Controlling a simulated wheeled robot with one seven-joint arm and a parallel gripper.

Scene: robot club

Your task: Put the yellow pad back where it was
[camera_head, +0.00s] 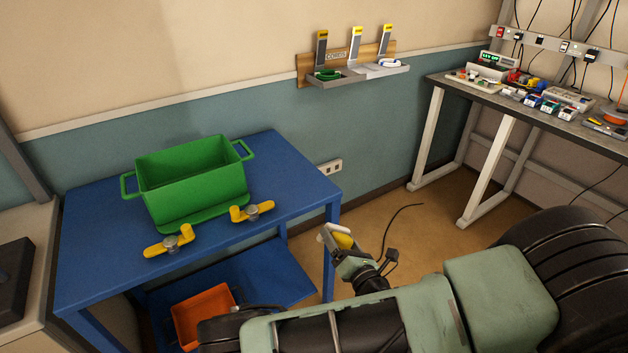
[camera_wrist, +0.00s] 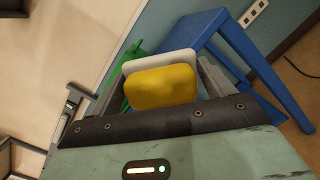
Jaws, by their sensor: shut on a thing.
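The yellow pad (camera_wrist: 162,87) is between the fingers of my gripper (camera_wrist: 165,80), which is shut on it. A white layer or piece (camera_wrist: 160,58) shows right behind the yellow face; I cannot tell whether it is part of the pad. In the head view my gripper (camera_head: 338,244) holds the yellow and white piece in the air, just right of the blue table (camera_head: 285,170). The fingertips are partly hidden behind the pad in the wrist view.
A green bin (camera_head: 190,180) and two yellow-handled clamps (camera_head: 170,243) are on the blue table, with an orange bin (camera_head: 203,315) below. A wall rack (camera_head: 340,75) holds a green item and a white-and-blue item. A cluttered workbench (camera_head: 450,88) stands at right.

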